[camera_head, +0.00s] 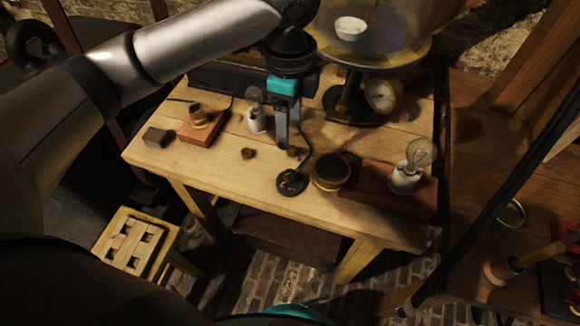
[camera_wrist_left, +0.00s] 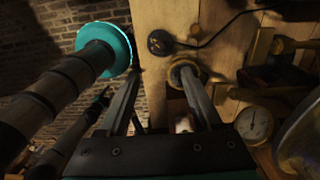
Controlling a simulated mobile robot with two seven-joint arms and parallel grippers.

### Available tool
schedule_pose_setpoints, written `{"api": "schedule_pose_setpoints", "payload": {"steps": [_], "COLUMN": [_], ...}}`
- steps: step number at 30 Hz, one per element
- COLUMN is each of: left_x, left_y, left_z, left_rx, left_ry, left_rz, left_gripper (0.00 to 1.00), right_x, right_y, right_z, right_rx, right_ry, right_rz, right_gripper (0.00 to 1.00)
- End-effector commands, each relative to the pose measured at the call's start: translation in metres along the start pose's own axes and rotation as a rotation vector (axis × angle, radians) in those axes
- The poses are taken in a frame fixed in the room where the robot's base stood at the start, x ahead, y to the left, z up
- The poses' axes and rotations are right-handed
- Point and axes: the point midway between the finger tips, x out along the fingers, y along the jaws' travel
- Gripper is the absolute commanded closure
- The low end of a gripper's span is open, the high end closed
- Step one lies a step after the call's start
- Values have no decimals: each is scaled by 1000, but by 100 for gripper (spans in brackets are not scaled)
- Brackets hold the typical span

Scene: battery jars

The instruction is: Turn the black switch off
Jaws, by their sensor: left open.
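The black switch (camera_head: 292,182) is a small round black piece near the front edge of the wooden table, with a dark cable running back from it. In the left wrist view the black switch (camera_wrist_left: 160,43) lies beyond the fingertips, on the bare tabletop. My left gripper (camera_head: 283,143) points down over the table, behind the switch and apart from it. In the left wrist view the left gripper (camera_wrist_left: 160,72) shows two spread fingers with nothing held between them. The switch's on or off position is too small to tell. My right gripper is not in view.
A brass-rimmed round piece (camera_head: 332,171) stands right of the switch, beside a bulb in a white socket (camera_head: 408,173). Another bulb (camera_head: 256,117) stands left of the gripper. A dial gauge (camera_head: 382,95) is behind. The table front (camera_head: 215,168) is mostly clear.

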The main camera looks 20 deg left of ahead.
Motion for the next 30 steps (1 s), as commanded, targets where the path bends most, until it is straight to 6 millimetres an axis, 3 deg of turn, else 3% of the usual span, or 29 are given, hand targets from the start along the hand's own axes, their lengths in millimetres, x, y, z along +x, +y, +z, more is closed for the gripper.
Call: {"api": "schedule_pose_setpoints", "payload": {"steps": [5,18,24,30], "left_x": [26,119,144,150], "left_y": [1,1,1,0], "left_z": [0,0,0,0], "left_rx": [0,0,1,0], "left_ry": [-2,-1,0,0], "left_rz": [6,3,2,0], "left_gripper": [34,34,34,34], "right_x": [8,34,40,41], "right_y": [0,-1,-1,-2], "right_z": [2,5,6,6], "right_rx": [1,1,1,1], "right_ry": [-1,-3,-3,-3], "right_rz": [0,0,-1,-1], "right_gripper": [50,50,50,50]}}
